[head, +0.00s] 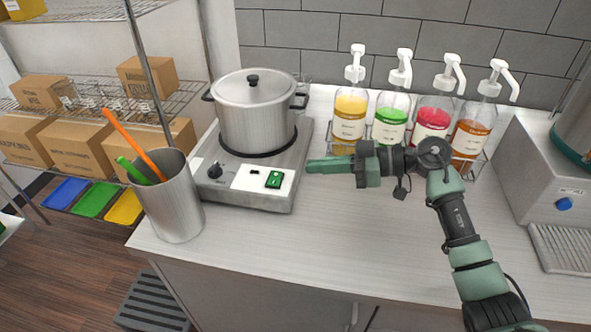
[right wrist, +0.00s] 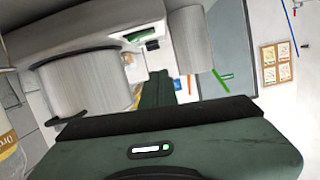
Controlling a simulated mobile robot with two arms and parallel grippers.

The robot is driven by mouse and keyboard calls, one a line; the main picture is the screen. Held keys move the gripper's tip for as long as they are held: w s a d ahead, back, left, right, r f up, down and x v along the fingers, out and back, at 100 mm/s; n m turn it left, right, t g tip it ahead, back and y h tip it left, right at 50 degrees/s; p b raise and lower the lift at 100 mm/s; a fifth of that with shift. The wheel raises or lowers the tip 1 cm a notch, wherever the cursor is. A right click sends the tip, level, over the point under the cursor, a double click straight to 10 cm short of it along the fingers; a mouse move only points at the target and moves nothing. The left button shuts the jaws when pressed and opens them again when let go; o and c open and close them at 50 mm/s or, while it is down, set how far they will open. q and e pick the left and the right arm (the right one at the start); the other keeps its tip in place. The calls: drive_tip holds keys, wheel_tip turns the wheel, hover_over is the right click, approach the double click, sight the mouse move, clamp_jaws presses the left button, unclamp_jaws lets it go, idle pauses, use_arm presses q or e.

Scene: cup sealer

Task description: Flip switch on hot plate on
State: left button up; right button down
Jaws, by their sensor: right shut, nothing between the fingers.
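The hot plate (head: 262,193) sits on the counter with a lidded steel pot (head: 255,112) on top. Its front panel has a black knob (head: 214,169) at the left and a green rocker switch (head: 274,179) at the right. I cannot tell the rocker's position. My right gripper (head: 311,166) is shut and empty. It points left, with its tips just right of the hot plate and a short gap from the switch. In the right wrist view the green switch (right wrist: 140,34) shows beyond the fingers (right wrist: 156,88), and the pot (right wrist: 85,85) is at left. My left gripper is out of view.
Several pump bottles (head: 388,122) stand in a rack behind my right gripper. A metal cup (head: 174,207) with an orange and a green stick stands left of the hot plate. A machine (head: 545,172) is at the right. The front middle counter (head: 330,240) is clear.

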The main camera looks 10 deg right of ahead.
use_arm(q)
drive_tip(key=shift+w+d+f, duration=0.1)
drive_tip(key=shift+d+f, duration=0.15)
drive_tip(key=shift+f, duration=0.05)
use_arm(e)
drive_tip(key=shift+s+d+r, duration=0.35)
drive_tip(key=shift+s+d, duration=0.1)
drive_tip(key=shift+d, duration=0.25)
